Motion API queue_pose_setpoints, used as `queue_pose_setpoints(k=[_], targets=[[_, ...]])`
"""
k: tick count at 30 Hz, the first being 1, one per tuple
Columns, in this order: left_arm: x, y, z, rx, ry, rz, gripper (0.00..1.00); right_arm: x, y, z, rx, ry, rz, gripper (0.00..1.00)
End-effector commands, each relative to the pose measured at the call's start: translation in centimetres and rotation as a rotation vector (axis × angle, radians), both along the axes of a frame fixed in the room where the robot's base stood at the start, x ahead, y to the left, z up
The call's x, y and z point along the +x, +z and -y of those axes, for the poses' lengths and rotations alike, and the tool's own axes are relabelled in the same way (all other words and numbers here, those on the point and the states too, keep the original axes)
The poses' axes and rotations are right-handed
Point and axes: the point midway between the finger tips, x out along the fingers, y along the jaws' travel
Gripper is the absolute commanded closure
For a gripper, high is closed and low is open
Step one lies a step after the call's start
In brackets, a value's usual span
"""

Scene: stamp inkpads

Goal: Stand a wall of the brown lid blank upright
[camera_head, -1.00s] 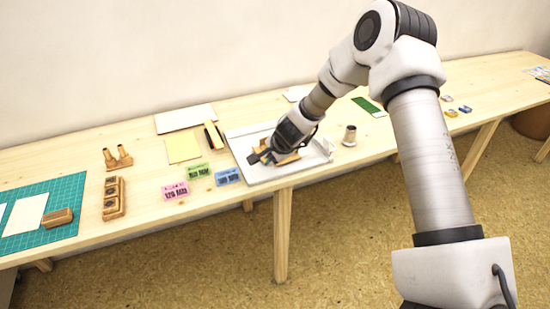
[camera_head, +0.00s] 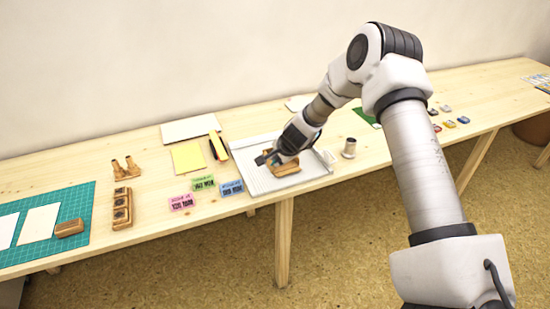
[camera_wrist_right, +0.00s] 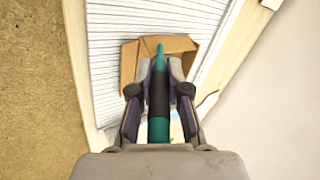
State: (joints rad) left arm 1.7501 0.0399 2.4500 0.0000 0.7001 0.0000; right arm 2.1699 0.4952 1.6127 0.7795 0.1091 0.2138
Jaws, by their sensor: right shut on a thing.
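The brown lid blank (camera_head: 287,169) lies on the white ribbed board (camera_head: 258,183). In the right wrist view the blank (camera_wrist_right: 181,45) shows ahead of the fingertips, with a darker wall raised along its left side (camera_wrist_right: 129,62); how upright the other sides are is hard to tell. My right gripper (camera_head: 270,158) is low over the blank. In the wrist view it (camera_wrist_right: 160,75) is shut on a teal tool with a black band (camera_wrist_right: 158,100), whose narrow tip reaches over the blank. Contact between tip and blank cannot be told. My left gripper is not in view.
A cutting mat (camera_head: 75,206) is far left.

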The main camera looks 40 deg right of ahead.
Motion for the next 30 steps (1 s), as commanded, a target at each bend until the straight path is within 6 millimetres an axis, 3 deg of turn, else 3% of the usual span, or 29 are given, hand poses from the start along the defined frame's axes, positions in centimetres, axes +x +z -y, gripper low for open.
queue_pose_setpoints(k=[21,30], targets=[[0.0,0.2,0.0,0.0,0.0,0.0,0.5,0.3,0.9,-1.9,0.0,0.0,0.0,1.0],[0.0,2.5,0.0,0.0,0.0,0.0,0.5,0.3,3.3,-2.1,0.0,0.0,0.0,1.0]])
